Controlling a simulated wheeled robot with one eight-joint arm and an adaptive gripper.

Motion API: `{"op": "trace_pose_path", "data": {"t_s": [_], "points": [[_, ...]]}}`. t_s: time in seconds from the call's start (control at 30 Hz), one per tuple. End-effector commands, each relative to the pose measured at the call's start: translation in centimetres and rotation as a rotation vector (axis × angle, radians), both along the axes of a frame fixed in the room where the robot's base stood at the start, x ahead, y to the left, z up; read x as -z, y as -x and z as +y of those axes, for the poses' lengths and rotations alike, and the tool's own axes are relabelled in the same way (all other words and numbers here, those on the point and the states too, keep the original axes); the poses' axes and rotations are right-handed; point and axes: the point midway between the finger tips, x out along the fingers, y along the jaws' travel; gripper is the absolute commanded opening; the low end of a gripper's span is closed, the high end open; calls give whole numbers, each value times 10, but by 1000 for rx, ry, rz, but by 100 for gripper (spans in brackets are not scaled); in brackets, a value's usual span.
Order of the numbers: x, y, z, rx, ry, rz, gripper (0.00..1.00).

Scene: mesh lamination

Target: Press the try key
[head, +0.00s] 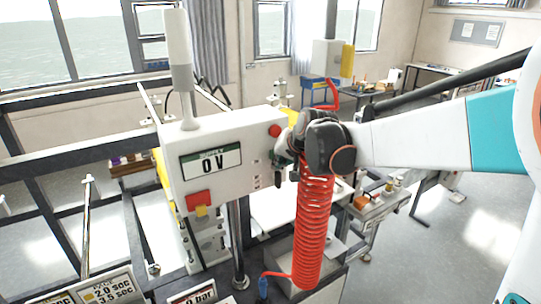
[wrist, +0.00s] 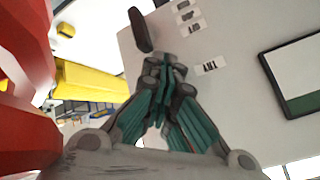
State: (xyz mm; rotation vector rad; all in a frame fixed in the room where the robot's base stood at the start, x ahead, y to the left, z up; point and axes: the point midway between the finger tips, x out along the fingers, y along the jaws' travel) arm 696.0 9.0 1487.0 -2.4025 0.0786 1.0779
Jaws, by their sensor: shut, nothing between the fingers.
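The try key itself cannot be made out. A small label (wrist: 207,67) that seems to read TRY, upside down, is on the pale control box in the wrist view. My gripper (wrist: 165,66) is shut and empty, with its fingertips just left of that label and in front of the box face, covering what lies behind them. I cannot tell whether the tips touch the face. In the head view my gripper (head: 284,160) is at the right edge of the control box (head: 222,140), whose display reads 0 V (head: 210,162).
A red knob (head: 275,130) sits on the box's upper right, and a red block (head: 198,200) below the display. A red coiled hose (head: 313,225) hangs below my wrist. A dark oblong part (wrist: 140,30) is close by the fingertips. Yellow parts (wrist: 92,82) are at the left.

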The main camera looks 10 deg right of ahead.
Motion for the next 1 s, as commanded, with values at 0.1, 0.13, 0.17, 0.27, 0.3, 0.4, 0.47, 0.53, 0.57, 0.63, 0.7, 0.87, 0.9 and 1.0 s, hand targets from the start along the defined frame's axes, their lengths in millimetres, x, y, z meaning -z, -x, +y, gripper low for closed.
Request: {"op": "trace_pose_path", "data": {"t_s": [0.1,0.13,0.17,0.27,0.3,0.4,0.47,0.53,0.57,0.63,0.7,0.87,0.9,1.0], "points": [[0,-1,0,0,0,-1,0],[0,-1,0,0,0,-1,0],[0,-1,0,0,0,-1,0],[0,0,0,0,0,-1,0],[0,0,0,0,0,-1,0],[0,2,-1,0,0,-1,0],[0,4,-2,1,0,-1,0],[0,8,-3,1,0,-1,0],[0,9,-4,1,0,-1,0],[0,13,-5,2,-1,-1,0],[0,16,-6,2,-1,-1,0],[0,18,-7,1,0,-1,0],[0,18,-7,1,0,-1,0],[0,18,-7,1,0,-1,0]]}}
